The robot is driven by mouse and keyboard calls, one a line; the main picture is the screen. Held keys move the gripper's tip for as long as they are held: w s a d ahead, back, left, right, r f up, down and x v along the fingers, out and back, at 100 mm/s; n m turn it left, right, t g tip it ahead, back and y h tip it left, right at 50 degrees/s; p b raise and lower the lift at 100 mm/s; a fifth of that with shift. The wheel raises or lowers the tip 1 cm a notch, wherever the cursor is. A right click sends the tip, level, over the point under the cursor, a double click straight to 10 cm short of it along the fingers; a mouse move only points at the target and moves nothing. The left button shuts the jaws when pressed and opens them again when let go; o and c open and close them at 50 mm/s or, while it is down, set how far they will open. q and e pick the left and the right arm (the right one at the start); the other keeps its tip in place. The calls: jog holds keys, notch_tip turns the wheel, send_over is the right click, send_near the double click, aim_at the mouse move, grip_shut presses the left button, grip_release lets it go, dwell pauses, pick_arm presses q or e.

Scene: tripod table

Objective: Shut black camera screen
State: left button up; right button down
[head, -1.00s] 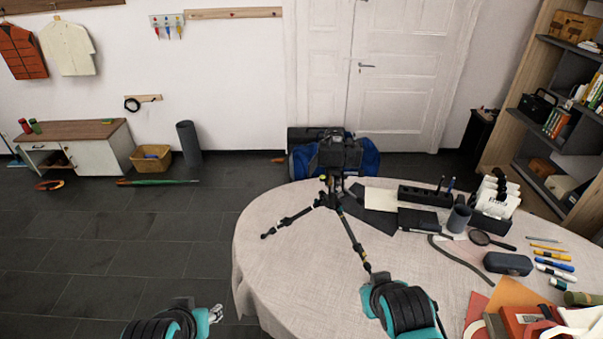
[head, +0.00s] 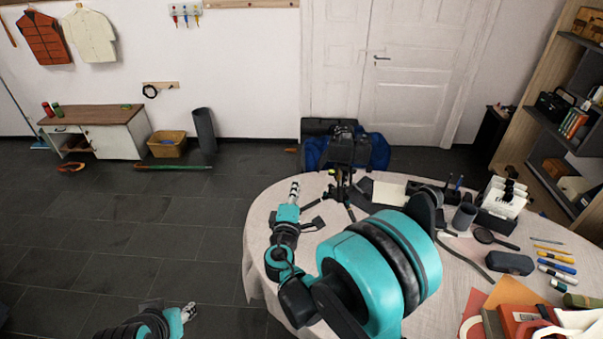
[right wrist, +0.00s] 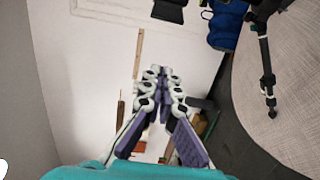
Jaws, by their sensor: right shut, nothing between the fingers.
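The black camera (head: 348,147) sits on a tripod (head: 341,190) on the round table's far side. I cannot make out how its screen stands. My right arm crosses the table's front, and my right gripper (head: 294,188) is left of the tripod, apart from the camera. In the right wrist view the right gripper (right wrist: 162,75) has its fingers together and holds nothing. A tripod leg (right wrist: 265,65) stands to its right there, and a dark flat piece (right wrist: 168,10) shows at the top edge; I cannot tell what it is. My left gripper (head: 189,312) is low at the left, off the table.
The round table (head: 262,225) holds a dark cup (head: 464,216), a magnifier (head: 486,236), a glasses case (head: 509,263) and several pens on the right. A blue bag (head: 378,152) lies on the floor behind the camera.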

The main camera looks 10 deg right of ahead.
aim_at(323, 160)
jog(key=w+d+b, duration=0.1)
jog(key=w+d, duration=0.5)
jog(key=shift+w+d, duration=0.25)
jog(key=shift+d, duration=0.1)
dwell(0.3)
